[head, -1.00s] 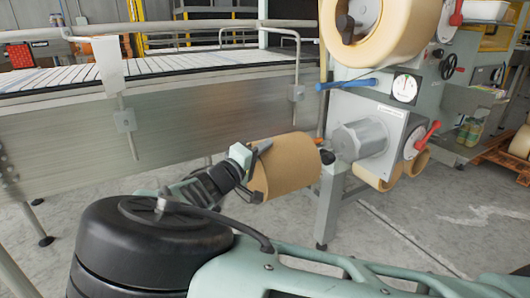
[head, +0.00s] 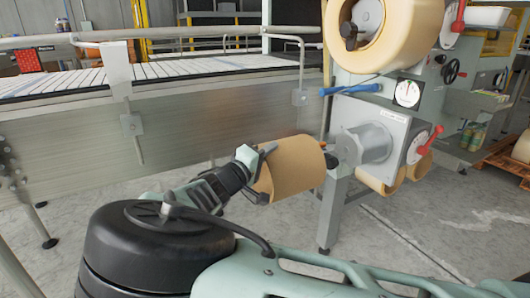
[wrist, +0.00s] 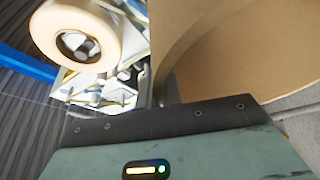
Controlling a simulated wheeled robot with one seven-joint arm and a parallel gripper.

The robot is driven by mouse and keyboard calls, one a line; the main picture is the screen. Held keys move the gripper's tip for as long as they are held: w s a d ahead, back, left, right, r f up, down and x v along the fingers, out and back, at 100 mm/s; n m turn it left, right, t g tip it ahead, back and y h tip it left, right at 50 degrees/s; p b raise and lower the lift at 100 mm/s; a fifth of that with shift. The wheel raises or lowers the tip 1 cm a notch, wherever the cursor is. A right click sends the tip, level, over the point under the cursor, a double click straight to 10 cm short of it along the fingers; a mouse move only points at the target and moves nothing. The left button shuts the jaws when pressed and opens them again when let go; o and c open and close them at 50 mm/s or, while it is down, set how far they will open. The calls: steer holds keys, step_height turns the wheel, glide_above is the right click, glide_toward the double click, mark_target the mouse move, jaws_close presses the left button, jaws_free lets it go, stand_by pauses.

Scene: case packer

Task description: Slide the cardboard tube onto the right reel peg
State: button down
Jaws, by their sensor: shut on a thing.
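The brown cardboard tube (head: 292,167) is held near its left end by my gripper (head: 262,173), one finger above and one below. In the wrist view the tube (wrist: 245,50) fills the upper right. The tube lies roughly sideways, clear of the floor. The grey faceted reel peg (head: 368,143) sticks out from the machine's light plate just right of the tube. It looks bare. The tube's right end is close to the peg in the picture, but I cannot tell the gap in depth. The tube's far opening is hidden.
A large tan roll (head: 378,30) sits on the machine above the peg. A blue lever (head: 350,89), a dial (head: 408,92) and a red-handled lever (head: 428,138) are near the peg. The conveyor (head: 190,125) runs behind the tube. A machine leg (head: 332,210) stands below the peg.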

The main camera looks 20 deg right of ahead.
mark_target(303, 141)
steer(key=shift+w+d+f+b, duration=0.1)
steer(key=shift+w+d, duration=0.3)
steer(key=shift+d, duration=1.4)
steer(key=shift+w+d+b, duration=0.15)
steer(key=shift+w+d, duration=0.3)
steer(key=shift+d, duration=1.35)
steer(key=shift+w+d+f+b, duration=0.1)
steer(key=shift+w+d, duration=0.3)
steer(key=shift+d, duration=1.4)
